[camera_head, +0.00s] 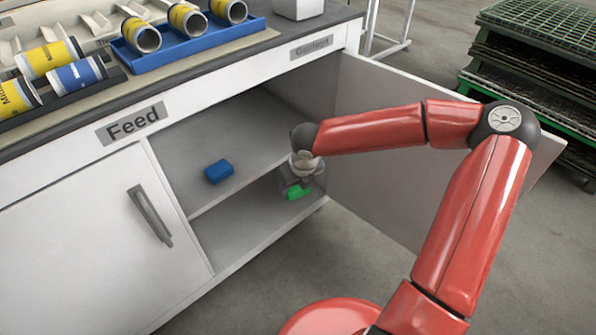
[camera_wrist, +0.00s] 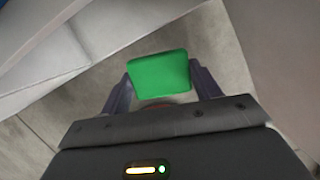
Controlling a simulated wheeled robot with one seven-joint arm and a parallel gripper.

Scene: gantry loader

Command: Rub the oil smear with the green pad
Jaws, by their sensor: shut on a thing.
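My gripper (camera_wrist: 158,82) is shut on the green pad (camera_wrist: 158,74), which sits between its two fingers in the wrist view. In the head view the green pad (camera_head: 299,192) shows below my gripper (camera_head: 298,187), in front of the open cabinet and near its lower right front edge. The wrist view shows concrete floor beyond the pad. I cannot make out an oil smear in either view.
A blue block (camera_head: 219,172) sits on the cabinet's middle shelf (camera_head: 235,150). The cabinet door (camera_head: 390,145) stands open at the right. Cans lie on the counter, some in a blue tray (camera_head: 190,46). Stacked green racks (camera_head: 540,60) stand at the back right.

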